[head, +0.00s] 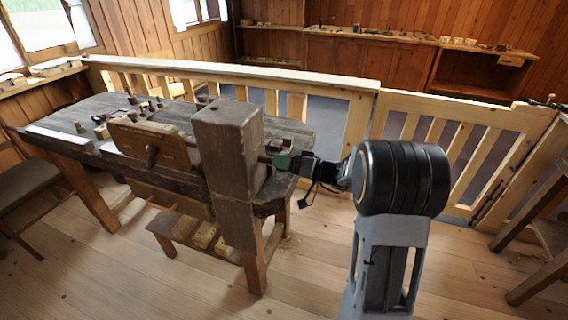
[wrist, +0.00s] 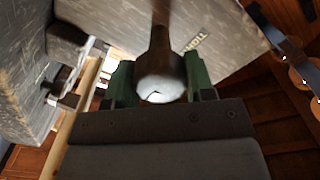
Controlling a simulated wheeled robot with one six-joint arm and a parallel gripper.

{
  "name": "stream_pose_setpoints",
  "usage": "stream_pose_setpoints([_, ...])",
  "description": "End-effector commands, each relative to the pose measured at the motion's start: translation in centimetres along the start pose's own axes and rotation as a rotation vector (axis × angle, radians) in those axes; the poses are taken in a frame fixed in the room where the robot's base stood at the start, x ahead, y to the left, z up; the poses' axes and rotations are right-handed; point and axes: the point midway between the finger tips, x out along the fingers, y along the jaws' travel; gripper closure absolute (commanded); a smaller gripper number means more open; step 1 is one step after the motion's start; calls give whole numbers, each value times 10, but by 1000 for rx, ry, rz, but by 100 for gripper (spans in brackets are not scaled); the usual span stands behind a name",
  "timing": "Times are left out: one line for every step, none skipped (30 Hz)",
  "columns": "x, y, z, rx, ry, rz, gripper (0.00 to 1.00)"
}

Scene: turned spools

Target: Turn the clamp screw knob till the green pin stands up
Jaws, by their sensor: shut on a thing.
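In the wrist view the round brown clamp screw knob (wrist: 160,72) has a pale, shiny end. It sits between the two green fingers of my gripper (wrist: 160,84), which are shut on it. A brown shaft runs from the knob to a large grey wooden block. In the head view my gripper (head: 283,161) is at the right side of the thick upright wooden post (head: 228,150), a short way from it. The knob is mostly hidden by the fingers there. I cannot make out the green pin in either view.
The post stands at the old workbench (head: 75,120), which bears small tools and blocks. A pale wooden railing (head: 240,78) runs behind. A small lettered plate (wrist: 196,41) is on the block near the knob. A stool (head: 28,185) is at left. The floor (head: 170,285) in front is clear.

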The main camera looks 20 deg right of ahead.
Motion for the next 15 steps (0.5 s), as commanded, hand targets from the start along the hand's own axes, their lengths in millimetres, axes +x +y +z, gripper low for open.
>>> stream_pose_setpoints([0, 0, 0, 1, 0, 0, 74])
stream_pose_setpoints([0, 0, 0, 2, 0, 0, 74])
stream_pose_setpoints([0, 0, 0, 5, 0, 0, 74])
stream_pose_setpoints([0, 0, 0, 9, 0, 0, 74])
stream_pose_setpoints([0, 0, 0, 14, 0, 0, 74])
stream_pose_setpoints([0, 0, 0, 24, 0, 0, 74])
stream_pose_setpoints([0, 1, 1, 34, 0, 0, 74])
stream_pose_setpoints([0, 1, 1, 45, 0, 0, 74])
stream_pose_setpoints([0, 1, 1, 64, 0, 0, 74])
stream_pose_setpoints([0, 1, 1, 80, 0, 0, 74])
stream_pose_setpoints([0, 1, 1, 98, 1, 0, 74])
stream_pose_setpoints([0, 1, 1, 125, 1, 0, 74])
stream_pose_setpoints([0, 1, 1, 149, 1, 0, 74])
stream_pose_setpoints([0, 1, 1, 173, 1, 0, 74])
stream_pose_setpoints([0, 2, 2, 207, 1, 0, 74])
